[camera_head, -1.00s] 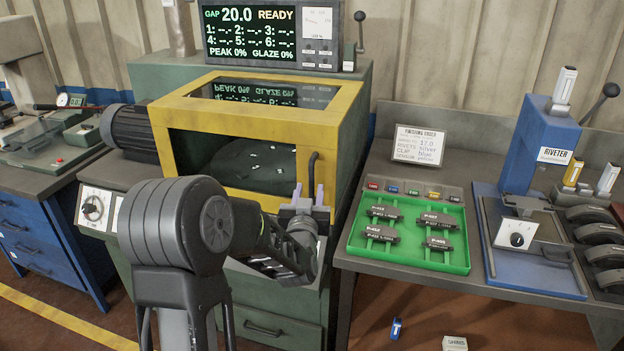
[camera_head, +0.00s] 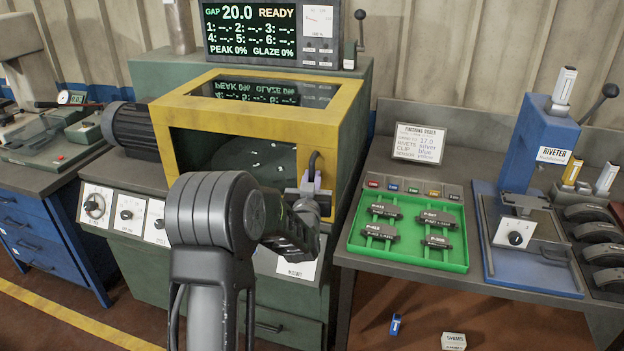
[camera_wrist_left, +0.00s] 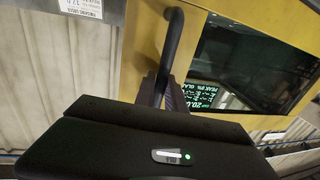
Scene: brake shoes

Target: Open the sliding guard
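The sliding guard (camera_head: 285,110) is a yellow-framed hood with dark glass panels on the green machine. Its front window shows a dark round part behind it. A black bar handle (camera_head: 313,162) stands at the guard's right front edge; the handle also shows in the left wrist view (camera_wrist_left: 172,45), next to the yellow frame (camera_wrist_left: 215,65). My left gripper (camera_head: 311,182) is at the handle's lower part, its fingers close together on either side of the bar. In the left wrist view the fingers (camera_wrist_left: 162,92) meet the handle's end. My right gripper is not in view.
A display (camera_head: 272,35) stands behind the guard, and a motor (camera_head: 130,125) sits at its left. Control knobs (camera_head: 126,213) are on the front panel. To the right, a bench holds a green tray (camera_head: 408,254) of parts and a blue riveter (camera_head: 530,150).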

